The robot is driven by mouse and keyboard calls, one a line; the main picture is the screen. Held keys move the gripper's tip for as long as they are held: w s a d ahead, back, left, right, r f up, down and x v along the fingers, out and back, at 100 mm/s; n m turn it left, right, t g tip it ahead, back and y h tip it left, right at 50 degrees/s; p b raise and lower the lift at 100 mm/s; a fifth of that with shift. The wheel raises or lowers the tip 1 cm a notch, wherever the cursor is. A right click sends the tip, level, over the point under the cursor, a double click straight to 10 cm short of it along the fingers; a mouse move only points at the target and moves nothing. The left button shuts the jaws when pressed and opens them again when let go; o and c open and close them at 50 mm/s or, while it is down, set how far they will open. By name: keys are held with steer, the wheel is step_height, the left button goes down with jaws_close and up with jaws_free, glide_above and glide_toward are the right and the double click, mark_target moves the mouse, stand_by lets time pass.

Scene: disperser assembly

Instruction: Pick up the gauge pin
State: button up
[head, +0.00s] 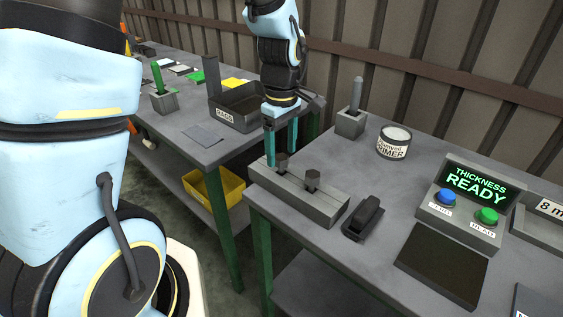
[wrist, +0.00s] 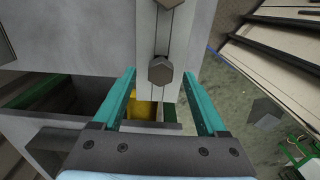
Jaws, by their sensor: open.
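Two dark hex-headed pins stand upright in a long grey slotted block (head: 330,208) at the left of the near table; they look like gauge pins, though no label shows. The left pin (head: 282,161) is by my gripper (head: 280,157), and the other pin (head: 312,178) is a little to its right. My gripper points down, its teal fingers apart and empty. In the wrist view, one hex head (wrist: 160,70) shows between and just beyond the fingertips (wrist: 158,72), and the other (wrist: 170,3) is at the top edge. I cannot tell the finger height or any contact.
A black clamp-like part (head: 363,218) lies beside the block. A primer can (head: 394,142), a grey holder with a rod (head: 351,122) and a "THICKNESS READY" box (head: 466,205) stand on the same table. A PADS bin (head: 240,108) is on the far table, across a gap.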

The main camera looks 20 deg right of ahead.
mark_target(281, 171)
steer(key=shift+f, duration=1.45)
jaws_close()
